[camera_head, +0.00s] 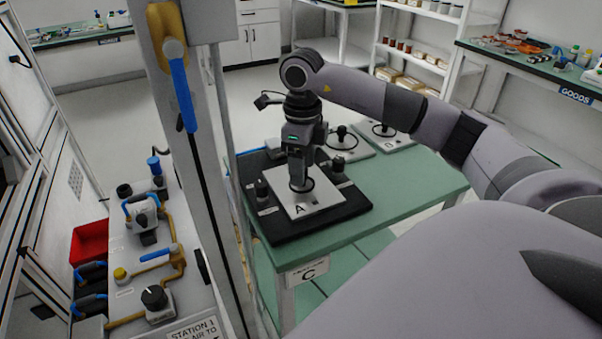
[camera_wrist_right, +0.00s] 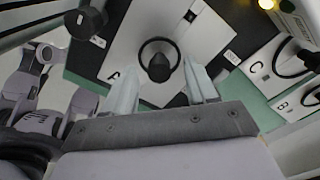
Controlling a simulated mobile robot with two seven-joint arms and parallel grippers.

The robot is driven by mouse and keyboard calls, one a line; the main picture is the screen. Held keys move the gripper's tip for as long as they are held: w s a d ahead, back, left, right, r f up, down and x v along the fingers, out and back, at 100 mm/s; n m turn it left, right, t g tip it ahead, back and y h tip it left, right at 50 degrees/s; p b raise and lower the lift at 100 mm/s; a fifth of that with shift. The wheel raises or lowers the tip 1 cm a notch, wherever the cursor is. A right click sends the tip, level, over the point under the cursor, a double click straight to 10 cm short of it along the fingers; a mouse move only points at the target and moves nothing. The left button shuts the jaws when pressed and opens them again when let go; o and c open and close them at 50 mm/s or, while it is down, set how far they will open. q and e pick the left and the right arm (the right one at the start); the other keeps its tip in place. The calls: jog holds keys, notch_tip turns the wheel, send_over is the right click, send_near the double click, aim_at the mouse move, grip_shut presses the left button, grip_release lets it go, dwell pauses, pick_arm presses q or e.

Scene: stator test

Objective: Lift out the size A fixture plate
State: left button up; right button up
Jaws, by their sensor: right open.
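The size A fixture plate (camera_head: 323,199) is a pale square marked A, lying in a black base on the green table. It also shows in the right wrist view (camera_wrist_right: 200,35), with a dark round knob (camera_wrist_right: 158,67) and a black ring at its middle. My right gripper (camera_head: 300,186) points down over the plate's middle, its fingers in front of the knob in the head view. In the right wrist view the open fingers (camera_wrist_right: 163,88) stand apart, one to each side of the knob. Whether they touch it I cannot tell. My left gripper is not in view.
Black knobs (camera_head: 262,188) stand on the base beside the plate. Two more pale plates with knobs, one nearer (camera_head: 347,146) and one farther (camera_head: 388,134), lie behind on the table (camera_head: 415,185). A grey post (camera_head: 205,150) rises left of the table. The table's right part is clear.

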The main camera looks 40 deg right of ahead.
jog(key=shift+f, duration=0.95)
jog(key=shift+c, duration=0.3)
grip_shut()
jog(key=shift+r, duration=0.1)
jog(key=shift+w+r, duration=0.1)
